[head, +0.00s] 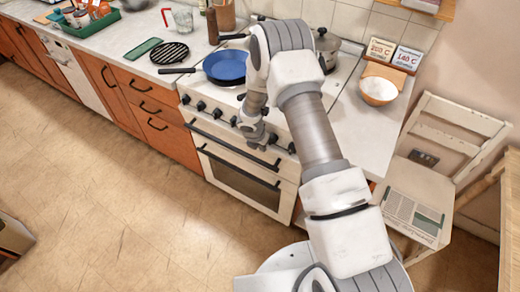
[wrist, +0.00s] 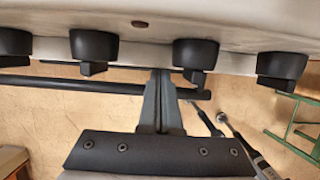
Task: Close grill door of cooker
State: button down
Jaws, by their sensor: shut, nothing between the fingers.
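The cooker's grill door (head: 215,133) is the cream upper panel below the knobs in the head view. It stands upright and looks flush or nearly flush with the front; I cannot tell whether a small gap is left. Its dark bar handle (head: 232,148) also shows in the wrist view (wrist: 70,85), below the row of black knobs (wrist: 93,48). My gripper (wrist: 161,78) is shut and empty, with its fingertips at the handle, close under the knobs. Whether they touch the door or handle is unclear. In the head view my arm hides part of the cooker front and the fingers.
The oven door (head: 240,186) below is shut. A blue pan (head: 225,66) sits on the hob. A chair (head: 425,190) with a newspaper stands to the right of the cooker. The floor in front and to the left is clear.

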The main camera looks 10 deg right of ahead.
jog(key=shift+w+d+r, duration=0.15)
jog(key=shift+w+d, duration=0.25)
jog(key=shift+w, duration=0.15)
jog(key=s+a+b, duration=0.1)
jog(key=s+a, duration=0.1)
jog(key=s, duration=0.1)
jog(key=shift+a, duration=0.2)
jog(key=shift+r, duration=0.7)
notch_tip(320, 180, up, 8)
jog(key=w+d, duration=0.2)
jog(key=shift+w+p, duration=0.2)
jog(key=shift+p, duration=0.1)
jog(key=shift+r, duration=0.1)
